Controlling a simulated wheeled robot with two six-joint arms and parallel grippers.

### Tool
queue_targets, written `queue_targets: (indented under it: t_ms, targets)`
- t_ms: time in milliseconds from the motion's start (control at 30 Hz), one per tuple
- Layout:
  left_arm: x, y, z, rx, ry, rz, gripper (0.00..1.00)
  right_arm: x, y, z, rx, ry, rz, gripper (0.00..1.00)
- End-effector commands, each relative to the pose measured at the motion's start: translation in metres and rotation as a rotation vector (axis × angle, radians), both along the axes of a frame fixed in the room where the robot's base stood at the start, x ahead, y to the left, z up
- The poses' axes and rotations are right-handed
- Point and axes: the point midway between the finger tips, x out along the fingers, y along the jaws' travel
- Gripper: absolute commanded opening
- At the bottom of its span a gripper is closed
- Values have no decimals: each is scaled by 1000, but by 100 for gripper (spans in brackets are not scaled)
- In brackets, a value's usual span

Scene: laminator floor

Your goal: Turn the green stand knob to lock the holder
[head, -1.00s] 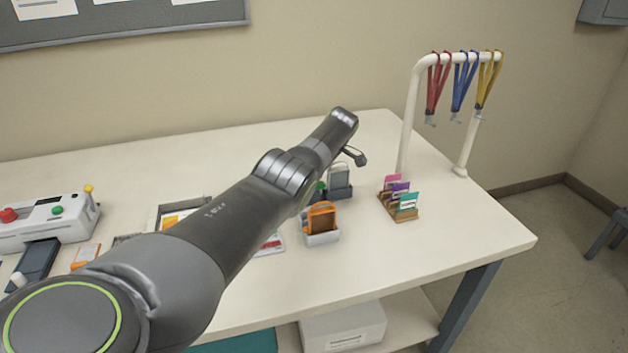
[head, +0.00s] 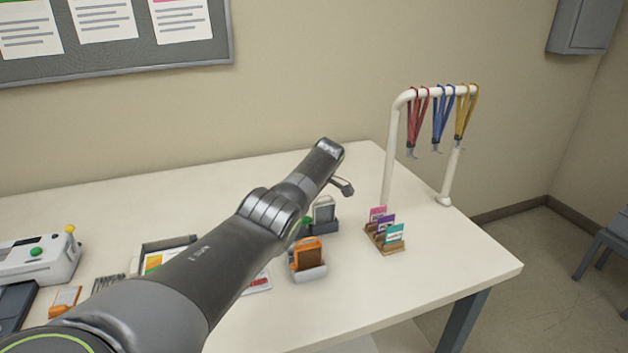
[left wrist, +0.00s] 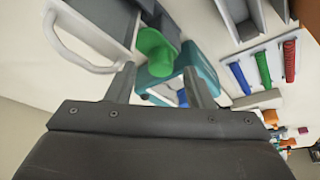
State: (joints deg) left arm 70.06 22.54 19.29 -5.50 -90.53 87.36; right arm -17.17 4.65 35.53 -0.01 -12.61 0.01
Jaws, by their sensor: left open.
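The green knob (left wrist: 155,47) shows large in the left wrist view, just beyond my left gripper's fingertips (left wrist: 160,80). A teal frame (left wrist: 205,68) lies beside and partly behind it, and a grey block with a pale loop (left wrist: 85,68) is on its other side. The gripper is open, with no object seen held between its fingers. In the head view only a sliver of the green knob (head: 305,224) shows past my left arm, near the grey holder (head: 324,212) and the orange holder (head: 308,256). My right gripper is not in view.
A card rack (head: 384,240) stands right of the holders. Behind it is a white rail (head: 393,150) with hanging lanyards. A white machine (head: 40,260) and a tray (head: 160,245) sit on the left. The table's front right is clear.

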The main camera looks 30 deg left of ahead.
Motion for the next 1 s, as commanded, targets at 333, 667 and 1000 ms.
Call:
queue_targets:
  t_ms: [333, 667, 1000]
  targets:
    - [4, -30, 72, 0, -7, -2, 48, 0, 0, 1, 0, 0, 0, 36]
    - [6, -56, 133, 0, -3, -1, 48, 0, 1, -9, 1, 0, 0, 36]
    - [6, -61, 147, 0, -1, 0, 48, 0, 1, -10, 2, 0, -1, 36]
